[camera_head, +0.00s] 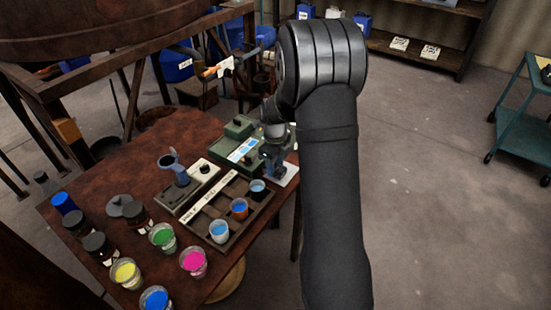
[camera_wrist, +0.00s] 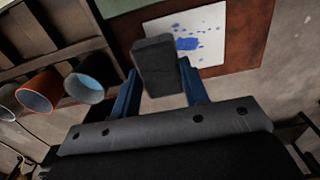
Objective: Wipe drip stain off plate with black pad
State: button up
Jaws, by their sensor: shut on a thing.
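In the wrist view my gripper (camera_wrist: 160,84) is shut on a black pad (camera_wrist: 154,62), a dark block between its two blue fingers. Beyond the pad is a white plate (camera_wrist: 209,37) with a blue drip stain (camera_wrist: 188,43) and several smaller blue spots. The pad overlaps the plate's near left part in the picture; I cannot tell whether it touches. In the head view the plate (camera_head: 287,176) shows as a pale corner at the table's right edge. My arm hides much of that area, and the pad is not clear there.
A dark rack (camera_head: 203,241) with several cups stands left of the plate. Open cups of paint, including a pink one (camera_head: 193,262), and dark jars crowd the table (camera_head: 95,188) front. A green device (camera_head: 228,152) stands behind. Floor lies right of the table.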

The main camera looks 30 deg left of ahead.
jog(key=shift+f, duration=0.85)
jog(key=shift+w+f, duration=0.4)
jog(key=shift+f, duration=0.1)
jog(key=shift+w+f, duration=0.3)
jog(key=shift+w, duration=3.35)
jog(key=shift+s, duration=4)
jog(key=shift+r, duration=4.1)
jog(key=shift+f, duration=0.15)
